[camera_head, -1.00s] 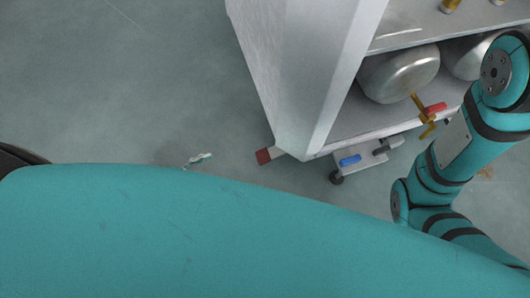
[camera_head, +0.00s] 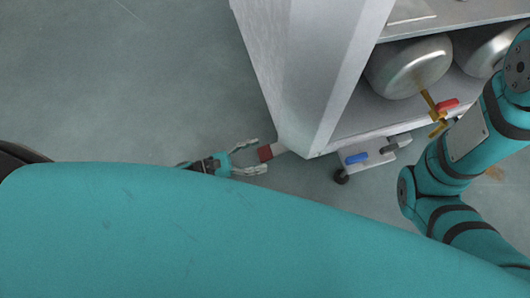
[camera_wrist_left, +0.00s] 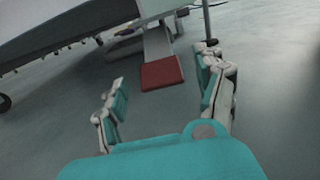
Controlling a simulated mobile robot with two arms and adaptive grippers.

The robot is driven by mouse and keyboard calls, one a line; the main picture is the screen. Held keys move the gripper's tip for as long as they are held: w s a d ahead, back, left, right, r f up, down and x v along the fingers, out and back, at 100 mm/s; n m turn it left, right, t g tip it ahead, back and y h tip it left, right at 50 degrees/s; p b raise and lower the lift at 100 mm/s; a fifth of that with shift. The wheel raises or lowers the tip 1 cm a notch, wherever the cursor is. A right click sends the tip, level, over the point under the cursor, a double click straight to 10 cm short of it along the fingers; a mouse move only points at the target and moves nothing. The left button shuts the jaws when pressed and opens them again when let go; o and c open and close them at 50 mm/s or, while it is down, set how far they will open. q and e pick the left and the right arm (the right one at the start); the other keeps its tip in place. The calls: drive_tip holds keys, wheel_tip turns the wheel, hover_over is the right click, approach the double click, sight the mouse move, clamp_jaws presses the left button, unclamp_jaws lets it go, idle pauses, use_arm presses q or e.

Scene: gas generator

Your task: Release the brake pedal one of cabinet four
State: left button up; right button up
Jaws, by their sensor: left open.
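In the left wrist view the red pedal (camera_wrist_left: 161,72) lies ahead, just beyond and between the spread fingers. My left gripper (camera_head: 258,158) is open and empty, its two fingertips close to the pedal on either side. Whether a finger touches it I cannot tell. My right arm shows at the right, but its gripper is out of view.
A blue-handled part (camera_head: 357,158) and a caster wheel (camera_head: 341,177) are under the cabinet. Silver cylinders (camera_head: 410,68) lie on its shelf, with a red valve handle (camera_head: 446,104) in front. The floor (camera_head: 120,80) left of the cabinet is clear.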

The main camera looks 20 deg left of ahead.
sight(264, 154)
use_arm(q)
drive_tip(key=shift+x, duration=1.55)
clamp_jaws()
